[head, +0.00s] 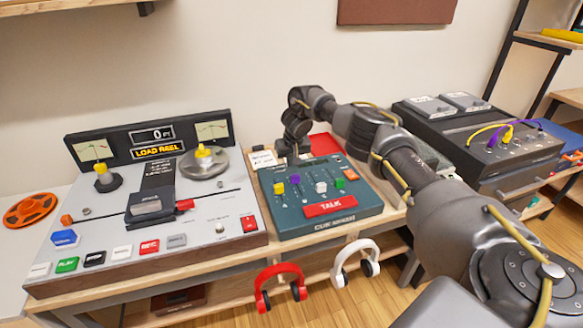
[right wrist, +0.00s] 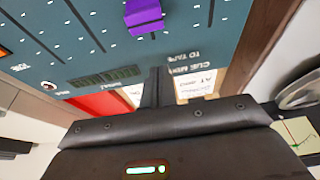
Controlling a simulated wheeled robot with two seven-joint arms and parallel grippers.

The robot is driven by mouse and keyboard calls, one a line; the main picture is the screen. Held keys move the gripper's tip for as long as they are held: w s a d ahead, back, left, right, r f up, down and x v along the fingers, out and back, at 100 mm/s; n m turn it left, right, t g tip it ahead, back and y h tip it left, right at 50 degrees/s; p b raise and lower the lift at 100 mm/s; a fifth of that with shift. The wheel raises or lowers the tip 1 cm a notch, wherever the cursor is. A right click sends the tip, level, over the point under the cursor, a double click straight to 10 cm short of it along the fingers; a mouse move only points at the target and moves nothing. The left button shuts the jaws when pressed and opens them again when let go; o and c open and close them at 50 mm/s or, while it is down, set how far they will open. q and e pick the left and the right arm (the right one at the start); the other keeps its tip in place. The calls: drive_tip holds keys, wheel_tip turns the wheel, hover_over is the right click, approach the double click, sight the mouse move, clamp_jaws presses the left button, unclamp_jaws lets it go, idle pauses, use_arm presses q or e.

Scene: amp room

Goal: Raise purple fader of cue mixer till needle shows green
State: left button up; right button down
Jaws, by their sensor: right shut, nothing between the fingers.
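The teal cue mixer (head: 365,206) sits on the bench, right of the tape deck. Its purple fader (head: 295,180) stands between a yellow fader (head: 279,188) and a white one (head: 321,187). In the right wrist view the purple fader (right wrist: 143,17) is at the top edge. My right gripper (head: 292,155) points down at the mixer's back edge, behind the purple fader. In the right wrist view its fingers (right wrist: 156,82) are shut and empty, apart from the fader in the picture; contact with the panel cannot be told. My left gripper is not in view.
The tape deck (head: 200,235) carries two needle meters, left (head: 93,149) and right (head: 212,131); their needles are too small to read. A green fader (head: 340,184) and red TALK button (head: 330,206) are on the mixer. A patch unit (head: 470,125) stands right. Headphones (head: 280,284) hang below.

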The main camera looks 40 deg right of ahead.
sight(295, 178)
drive_tip(key=f, duration=0.1)
drive_tip(key=d+f+b, duration=0.1)
drive_tip(key=shift+w+f, duration=0.15)
drive_tip(key=shift+f, duration=0.15)
drive_tip(key=shift+s+r+p, duration=0.5)
drive_tip(key=shift+s+p, duration=0.05)
drive_tip(key=shift+p, duration=0.15)
drive_tip(key=shift+s+a+r, duration=0.1)
drive_tip(key=shift+s+a, duration=0.5)
drive_tip(key=shift+s, duration=0.05)
drive_tip(key=shift+s+a, duration=0.2)
drive_tip(key=shift+s, duration=0.05)
drive_tip(key=shift+s+p, duration=0.3)
drive_tip(key=shift+s, duration=0.1)
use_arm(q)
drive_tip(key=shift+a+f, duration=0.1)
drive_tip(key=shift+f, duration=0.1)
use_arm(e)
drive_tip(key=shift+s+a, duration=0.1)
